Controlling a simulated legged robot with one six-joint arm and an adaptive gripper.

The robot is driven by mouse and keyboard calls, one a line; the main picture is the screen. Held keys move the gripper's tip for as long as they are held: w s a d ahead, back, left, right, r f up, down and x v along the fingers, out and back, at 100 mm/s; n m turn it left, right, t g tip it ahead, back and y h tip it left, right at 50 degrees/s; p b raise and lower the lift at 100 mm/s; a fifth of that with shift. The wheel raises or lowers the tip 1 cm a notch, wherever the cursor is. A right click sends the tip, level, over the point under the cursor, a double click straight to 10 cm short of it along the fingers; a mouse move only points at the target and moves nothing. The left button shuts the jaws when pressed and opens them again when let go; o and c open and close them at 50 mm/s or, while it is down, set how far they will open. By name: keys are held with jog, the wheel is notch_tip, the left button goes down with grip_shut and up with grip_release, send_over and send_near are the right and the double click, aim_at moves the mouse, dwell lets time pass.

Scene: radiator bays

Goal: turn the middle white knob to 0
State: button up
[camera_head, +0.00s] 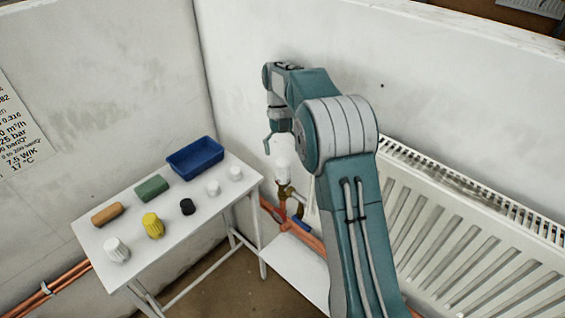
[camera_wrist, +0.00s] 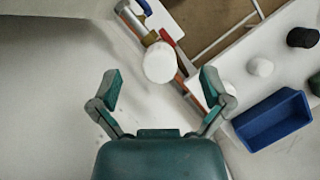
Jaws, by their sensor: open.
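A white knob (camera_head: 284,166) sits on a brass valve (camera_head: 287,190) on the pipework, left of the radiator. In the wrist view its pale round end (camera_wrist: 160,62) lies ahead, between the directions of my two fingers. No scale or number on it is readable. My gripper (camera_wrist: 160,80) is open and empty, with one finger on each side of the knob in the picture. In the head view my gripper (camera_head: 278,140) is right above the knob and partly hidden by my arm. I cannot tell whether the fingers are level with the knob. Whether this is the middle knob is not clear.
A white table (camera_head: 180,245) at left carries a blue tray (camera_head: 196,158), a ribbed white cap (camera_head: 116,250), a yellow cap (camera_head: 153,225), a black cap (camera_head: 187,207) and small white pieces (camera_head: 235,173). The radiator (camera_head: 470,235) stands at right, walls behind.

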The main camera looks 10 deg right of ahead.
aim_at(283, 161)
jog(key=shift+r, duration=0.8)
jog(key=r+t, duration=0.1)
jog(key=t, duration=0.1)
jog(key=r+n+t, duration=0.1)
jog(key=t, duration=0.1)
jog(key=shift+w+r, duration=0.2)
jog(key=shift+r, duration=0.1)
notch_tip(283, 161, down, 11)
jog(key=shift+r, duration=0.1)
jog(key=c, duration=1.2)
